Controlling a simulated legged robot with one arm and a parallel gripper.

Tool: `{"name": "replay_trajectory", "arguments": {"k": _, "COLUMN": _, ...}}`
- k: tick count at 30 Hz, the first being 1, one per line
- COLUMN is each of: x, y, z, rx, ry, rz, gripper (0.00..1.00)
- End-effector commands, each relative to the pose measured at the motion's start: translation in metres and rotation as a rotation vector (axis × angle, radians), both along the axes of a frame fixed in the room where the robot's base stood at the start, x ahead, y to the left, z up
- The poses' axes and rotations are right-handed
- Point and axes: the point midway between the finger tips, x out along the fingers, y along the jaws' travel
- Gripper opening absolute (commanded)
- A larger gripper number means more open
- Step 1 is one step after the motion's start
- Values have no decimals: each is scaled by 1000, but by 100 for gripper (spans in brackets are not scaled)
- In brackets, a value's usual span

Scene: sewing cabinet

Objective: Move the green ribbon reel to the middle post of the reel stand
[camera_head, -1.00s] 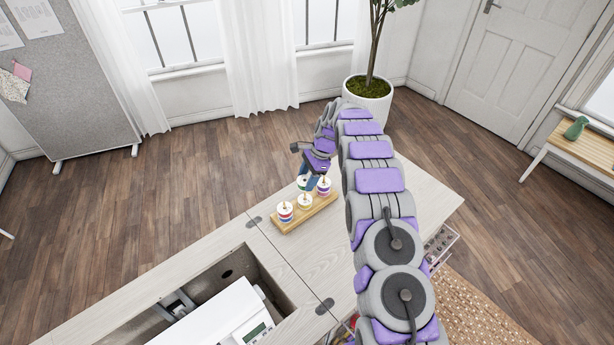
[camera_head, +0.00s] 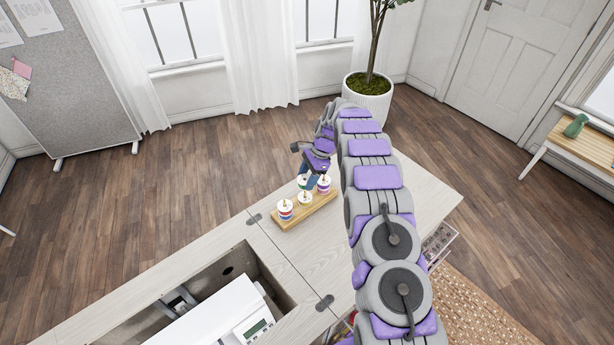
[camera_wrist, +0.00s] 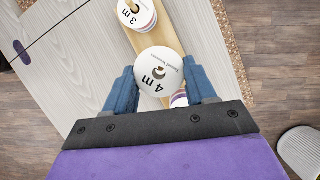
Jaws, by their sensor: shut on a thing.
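The green ribbon reel (camera_head: 301,182), white with a little green showing, is in my gripper (camera_head: 312,181) just above the reel stand (camera_head: 289,226). In the wrist view, its white "4 m" face (camera_wrist: 155,67) lies between the two blue fingers (camera_wrist: 160,88), with a central hole. The wooden stand holds a red-and-blue striped reel (camera_head: 285,211) at its left end and a purple striped reel (camera_head: 324,186) at its right end. A whitish round piece (camera_head: 305,198) shows between them; it is too small to identify. The held reel hides the stand's middle in the wrist view.
The stand is on a pale wooden cabinet top (camera_head: 415,205), with free room to its right. A white sewing machine (camera_head: 225,312) sits in the cabinet opening at lower left. A potted plant (camera_head: 368,103) stands on the floor behind.

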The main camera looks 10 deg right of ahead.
Motion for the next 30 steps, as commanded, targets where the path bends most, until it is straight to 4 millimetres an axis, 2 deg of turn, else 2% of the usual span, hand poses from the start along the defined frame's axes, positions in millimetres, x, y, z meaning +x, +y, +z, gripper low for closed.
{"name": "replay_trajectory", "arguments": {"k": 30, "x": 0, "y": 0, "z": -17, "rx": 0, "ry": 3, "rz": -1, "gripper": 26}}
